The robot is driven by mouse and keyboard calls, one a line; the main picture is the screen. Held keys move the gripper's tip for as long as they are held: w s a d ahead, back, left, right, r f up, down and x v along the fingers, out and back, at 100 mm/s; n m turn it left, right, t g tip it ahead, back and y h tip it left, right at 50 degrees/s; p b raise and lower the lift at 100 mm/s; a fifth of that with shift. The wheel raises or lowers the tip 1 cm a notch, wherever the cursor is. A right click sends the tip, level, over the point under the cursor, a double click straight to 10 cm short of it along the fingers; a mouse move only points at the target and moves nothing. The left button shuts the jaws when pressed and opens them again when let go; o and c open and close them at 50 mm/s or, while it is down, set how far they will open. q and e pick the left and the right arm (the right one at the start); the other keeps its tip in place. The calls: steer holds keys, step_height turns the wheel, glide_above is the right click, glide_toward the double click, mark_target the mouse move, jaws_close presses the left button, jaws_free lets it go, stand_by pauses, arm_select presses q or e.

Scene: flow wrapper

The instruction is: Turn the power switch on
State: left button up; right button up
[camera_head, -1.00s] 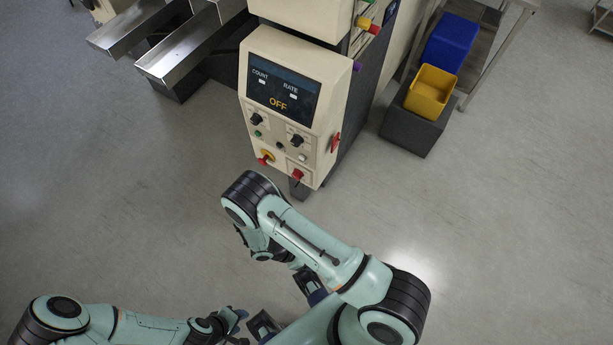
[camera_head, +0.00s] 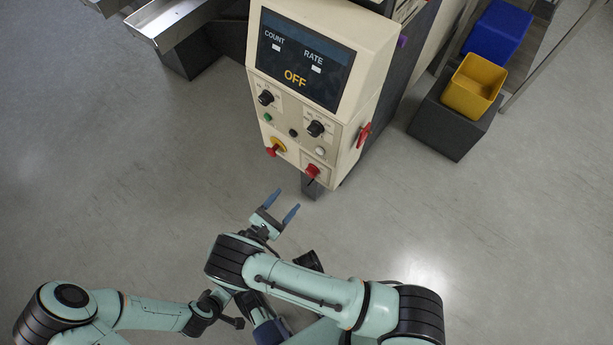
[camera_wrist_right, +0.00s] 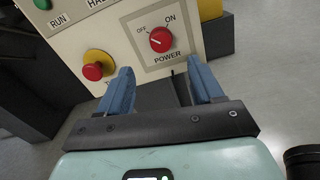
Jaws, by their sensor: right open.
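The power switch is a red round knob (camera_wrist_right: 160,40) on a square plate marked OFF, ON and POWER in the right wrist view. In the head view it is the red knob (camera_head: 312,171) at the panel's lower right. The panel display (camera_head: 302,60) reads OFF. My right gripper (camera_head: 281,205) is open and empty, below and in front of the panel, apart from the knob. In the wrist view its blue fingers (camera_wrist_right: 160,78) point toward the knob, one on each side below it. My left gripper (camera_head: 232,321) is low in the head view; its fingers are unclear.
A red-and-yellow button (camera_head: 276,147) sits left of the power knob, and a red handle (camera_head: 363,134) is on the panel's right side. Other dials lie above. A yellow bin (camera_head: 473,84) and a blue bin (camera_head: 498,32) stand at right. The floor before the panel is clear.

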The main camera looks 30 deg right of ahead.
mark_target(309, 174)
steer(key=x, duration=1.1)
steer(key=shift+s+b, duration=0.1)
steer(key=shift+b, duration=0.2)
steer(key=c, duration=1.1)
